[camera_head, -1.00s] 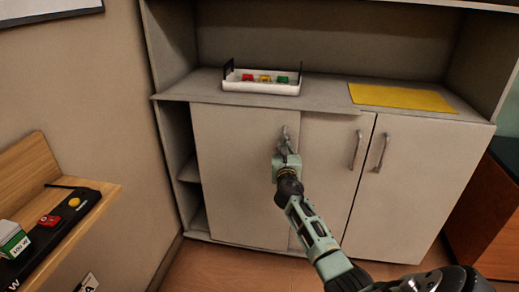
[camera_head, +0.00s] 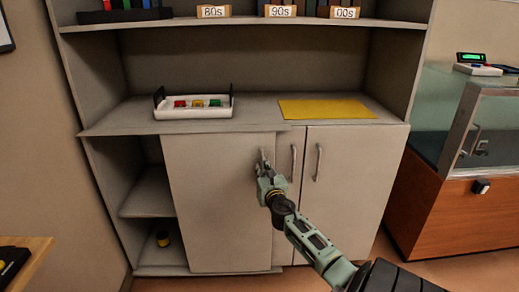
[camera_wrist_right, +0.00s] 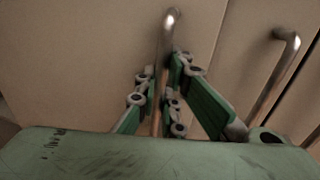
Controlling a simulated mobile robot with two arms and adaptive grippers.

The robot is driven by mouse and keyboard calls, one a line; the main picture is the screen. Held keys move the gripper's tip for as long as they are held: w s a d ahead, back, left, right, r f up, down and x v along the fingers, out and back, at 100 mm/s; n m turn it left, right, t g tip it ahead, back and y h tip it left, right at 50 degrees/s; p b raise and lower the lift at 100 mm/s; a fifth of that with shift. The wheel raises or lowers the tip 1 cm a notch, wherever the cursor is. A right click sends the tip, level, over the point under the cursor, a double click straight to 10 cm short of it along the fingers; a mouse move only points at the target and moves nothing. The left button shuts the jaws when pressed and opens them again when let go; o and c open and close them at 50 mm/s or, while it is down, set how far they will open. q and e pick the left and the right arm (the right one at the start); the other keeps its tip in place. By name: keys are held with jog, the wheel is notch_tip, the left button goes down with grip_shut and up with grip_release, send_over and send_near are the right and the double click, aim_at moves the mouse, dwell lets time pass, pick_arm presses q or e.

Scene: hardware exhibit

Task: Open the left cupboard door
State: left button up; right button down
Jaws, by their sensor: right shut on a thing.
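The left cupboard door (camera_head: 215,205) is a plain beige panel. It stands shifted to the right, overlapping the panel beside it, and leaves a tall opening with shelves (camera_head: 145,197) at its left. My right gripper (camera_head: 264,168) is shut on the door's upright metal handle (camera_head: 262,154) near the door's right edge. In the right wrist view the handle (camera_wrist_right: 169,30) runs down between the green fingers of the gripper (camera_wrist_right: 160,88). My left gripper is not in view.
A second handle (camera_head: 293,162) is close to the right of my gripper, with another on the right door (camera_head: 345,190). A white tray (camera_head: 194,113) with coloured pieces and a yellow mat (camera_head: 325,109) lie on the counter. A yellow-and-black item (camera_head: 162,238) sits inside the opening.

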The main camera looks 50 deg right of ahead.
jog(key=shift+f, duration=0.1)
jog(key=c, duration=2.1)
grip_release()
jog(key=shift+s+a, duration=0.1)
jog(key=shift+s, duration=0.05)
jog(key=v, duration=1.1)
jog(key=shift+s+a, duration=0.25)
jog(key=shift+a, duration=0.05)
